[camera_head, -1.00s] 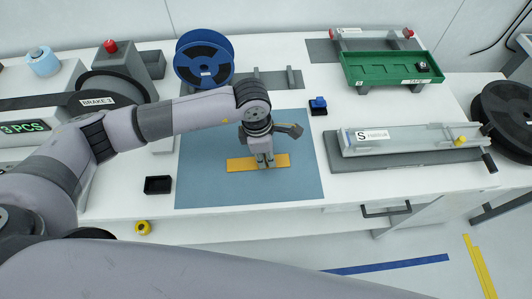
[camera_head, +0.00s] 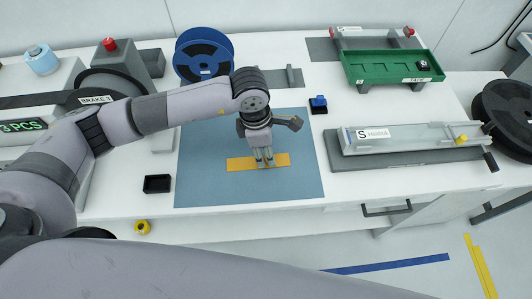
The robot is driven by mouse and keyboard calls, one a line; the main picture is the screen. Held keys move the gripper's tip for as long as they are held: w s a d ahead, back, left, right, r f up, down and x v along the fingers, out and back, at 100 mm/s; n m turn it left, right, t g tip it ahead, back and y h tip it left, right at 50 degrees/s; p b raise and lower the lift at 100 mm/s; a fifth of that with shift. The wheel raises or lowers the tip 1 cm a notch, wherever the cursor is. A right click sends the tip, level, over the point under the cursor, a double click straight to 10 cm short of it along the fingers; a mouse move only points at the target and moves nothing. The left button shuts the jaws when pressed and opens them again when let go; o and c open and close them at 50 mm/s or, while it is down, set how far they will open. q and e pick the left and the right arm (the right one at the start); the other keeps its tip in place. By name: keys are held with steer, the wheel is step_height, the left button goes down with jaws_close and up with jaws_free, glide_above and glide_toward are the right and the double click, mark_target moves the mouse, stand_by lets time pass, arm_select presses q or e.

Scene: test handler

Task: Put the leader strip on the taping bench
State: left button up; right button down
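The leader strip looks to be the flat orange-yellow strip (camera_head: 240,164), lying on the blue mat (camera_head: 215,190) on the white table in the head view. My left gripper (camera_head: 264,163) points down over the middle of the strip. Its two fingers stand slightly apart, with their tips at the strip's surface and covering a small part of it. I cannot tell whether the tips touch it. I cannot tell for certain which surface is the taping bench; the blue mat is the one under the strip. My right gripper is not in view.
A small black tray (camera_head: 158,184) stands left of the mat. A blue-topped black block (camera_head: 318,105) is right of it. A grey fixture (camera_head: 400,137) and a green tray (camera_head: 385,68) are further right. A blue reel (camera_head: 203,54) stands behind. The mat's front is clear.

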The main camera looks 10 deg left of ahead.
arm_select(q)
step_height(320, 180, up, 10)
steer(key=a+b, duration=0.1)
steer(key=b, duration=0.1)
steer(key=shift+s+a, duration=0.15)
steer(key=shift+s, duration=0.05)
steer(key=shift+f, duration=0.1)
